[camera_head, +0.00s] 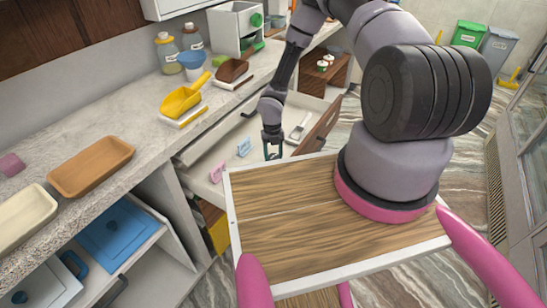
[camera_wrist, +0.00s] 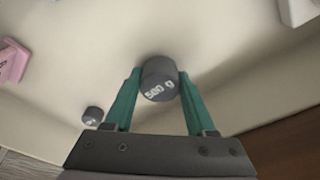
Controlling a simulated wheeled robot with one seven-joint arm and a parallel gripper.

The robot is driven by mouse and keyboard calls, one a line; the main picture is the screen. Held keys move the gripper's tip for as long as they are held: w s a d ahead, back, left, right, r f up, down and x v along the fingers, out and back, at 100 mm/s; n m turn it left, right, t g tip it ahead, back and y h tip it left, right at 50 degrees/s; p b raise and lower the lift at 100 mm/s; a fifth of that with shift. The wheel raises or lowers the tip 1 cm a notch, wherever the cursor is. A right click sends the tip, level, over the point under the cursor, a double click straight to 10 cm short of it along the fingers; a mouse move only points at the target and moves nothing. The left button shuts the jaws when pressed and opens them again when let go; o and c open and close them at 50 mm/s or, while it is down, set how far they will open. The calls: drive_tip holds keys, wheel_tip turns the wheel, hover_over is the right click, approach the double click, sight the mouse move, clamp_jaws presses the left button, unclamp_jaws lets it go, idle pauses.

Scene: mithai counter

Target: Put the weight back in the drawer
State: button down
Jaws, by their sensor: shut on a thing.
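The dark grey cylindrical weight (camera_wrist: 158,84), marked "500 g", is between the green fingertips of my gripper (camera_wrist: 159,78) in the wrist view. My gripper is shut on it. In the camera_head view my gripper (camera_head: 273,151) points down over the open drawer (camera_head: 319,127), and the weight cannot be made out there. The wrist view shows the pale drawer floor (camera_wrist: 225,40) beneath the weight; I cannot tell whether the weight touches it. A smaller grey weight (camera_wrist: 92,115) sits to the left of the left finger.
Pink (camera_head: 216,172) and blue (camera_head: 244,147) pieces and a pale flat item (camera_head: 299,128) lie in the drawer. The counter (camera_head: 135,115) behind holds a yellow scoop (camera_head: 184,98), a brown scoop (camera_head: 232,69) and a brown tray (camera_head: 91,168). My wooden-topped base is close in front.

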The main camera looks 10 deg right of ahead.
drive_tip(key=shift+f, duration=0.55)
drive_tip(key=shift+c, duration=0.7)
unclamp_jaws()
drive_tip(key=r, duration=0.3)
drive_tip(key=w+r, duration=0.1)
drive_tip(key=r, duration=0.6)
drive_tip(key=shift+w+r, duration=0.35)
drive_tip(key=shift+r, duration=0.05)
